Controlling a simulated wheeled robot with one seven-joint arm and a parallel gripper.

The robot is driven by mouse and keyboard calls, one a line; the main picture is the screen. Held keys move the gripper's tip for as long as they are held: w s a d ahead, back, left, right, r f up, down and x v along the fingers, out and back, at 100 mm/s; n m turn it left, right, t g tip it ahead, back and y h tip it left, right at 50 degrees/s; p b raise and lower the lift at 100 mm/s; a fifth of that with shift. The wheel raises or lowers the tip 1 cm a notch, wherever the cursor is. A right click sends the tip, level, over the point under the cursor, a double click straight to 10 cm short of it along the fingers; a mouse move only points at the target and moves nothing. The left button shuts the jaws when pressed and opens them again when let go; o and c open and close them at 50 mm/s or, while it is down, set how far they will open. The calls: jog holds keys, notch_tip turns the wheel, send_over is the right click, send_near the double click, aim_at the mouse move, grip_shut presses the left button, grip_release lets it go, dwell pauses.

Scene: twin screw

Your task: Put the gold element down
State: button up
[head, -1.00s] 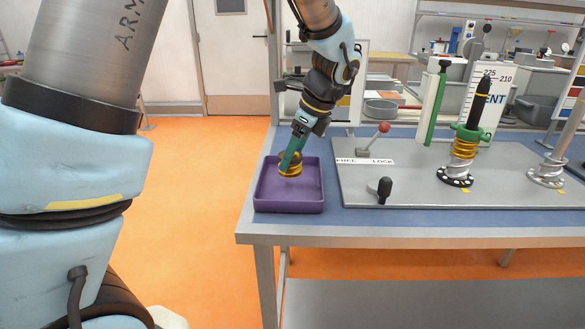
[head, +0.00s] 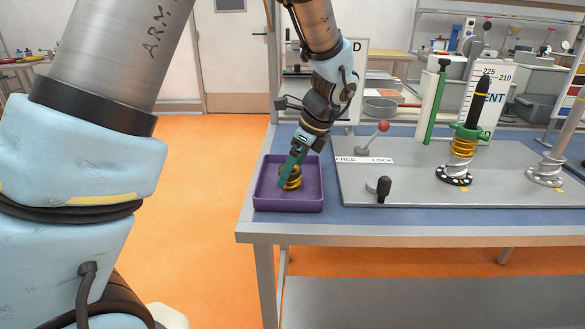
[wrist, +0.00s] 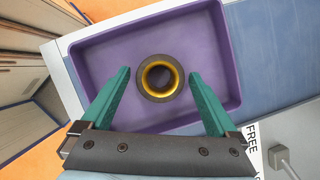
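The gold element (wrist: 174,79) is a ring with a dark rim and an open middle. It is inside the purple tray (wrist: 215,50), and it looks to rest on the tray floor. In the head view the gold element (head: 292,183) is partly hidden by my green fingers. My gripper (wrist: 160,68) is open in the wrist view, with one finger on each side of the ring and a gap to both. In the head view my gripper (head: 288,172) reaches down into the purple tray (head: 290,207) from above.
Right of the tray is a grey plate (head: 420,195) with a red-knobbed lever (head: 383,127), a black-knobbed handle (head: 384,188) and a screw post (head: 461,147) with gold rings. The tray is at the left end of the blue-topped bench (head: 400,229).

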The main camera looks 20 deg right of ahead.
jog(key=b+v, duration=0.1)
jog(key=v, duration=1.1)
jog(key=w+a+f+n+g+h, duration=0.1)
jog(key=w+a+f+n, duration=0.15)
jog(key=a+n, duration=0.5)
jog(key=w+a+f+n+g+h, duration=0.15)
jog(key=a+f+n, duration=0.3)
jog(key=a, duration=0.55)
jog(key=s+a+f+n, duration=0.2)
jog(key=a+n, duration=0.5)
jog(key=a, duration=0.1)
jog(key=s+a+f+n, duration=0.2)
jog(key=a+n, duration=0.5)
jog(key=a, duration=0.1)
jog(key=shift+s+n+t+h, duration=0.3)
jog(key=shift+s+t+h, duration=0.05)
jog(key=shift+t, duration=0.1)
